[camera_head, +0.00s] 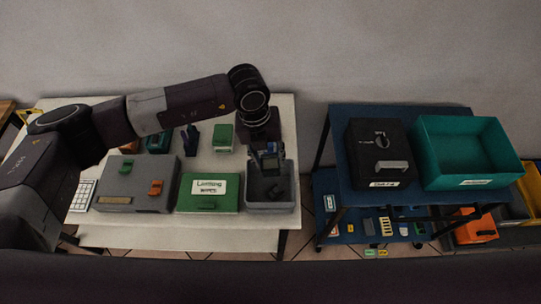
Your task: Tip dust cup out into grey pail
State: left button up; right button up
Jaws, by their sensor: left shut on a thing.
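The grey pail (270,208) stands at the right end of the white table. My left arm reaches in from the left and its gripper (268,153) points down over the pail's back part. It is shut on a small dark thing with a blue-green tint (270,162), which seems to be the dust cup. The held thing is at or just inside the pail's opening. I cannot tell whether it is tilted, or whether dust lies in the pail. My right gripper is not in view.
Left of the pail are a green labelled box (208,192) and a grey case (138,184) with green and orange parts. A small green box (223,138) stands behind. Beyond a gap, a blue cart (425,201) carries a black box (380,152) and a teal bin (470,153).

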aim_at(262, 166)
pick_arm(q)
jog(key=h, duration=0.1)
jog(key=a+h, duration=0.1)
jog(key=h, duration=0.2)
jog(key=shift+a+f, duration=0.25)
jog(key=shift+a, duration=0.15)
jog(key=shift+s+a+f+h, duration=0.1)
jog(key=shift+s+f+h, duration=0.05)
jog(key=shift+h, duration=0.85)
jog(key=f+h+b, duration=0.1)
jog(key=h+b, duration=0.3)
jog(key=b, duration=0.4)
jog(key=a+f+h+b, duration=0.1)
jog(key=h+b, duration=0.3)
jog(key=b, duration=0.5)
jog(key=f+h+b, duration=0.1)
jog(key=h+b, duration=0.3)
jog(key=b, duration=0.4)
jog(key=shift+a+f+t, duration=0.15)
jog(key=shift+t, duration=0.15)
dwell(0.6)
jog(key=shift+a, duration=0.1)
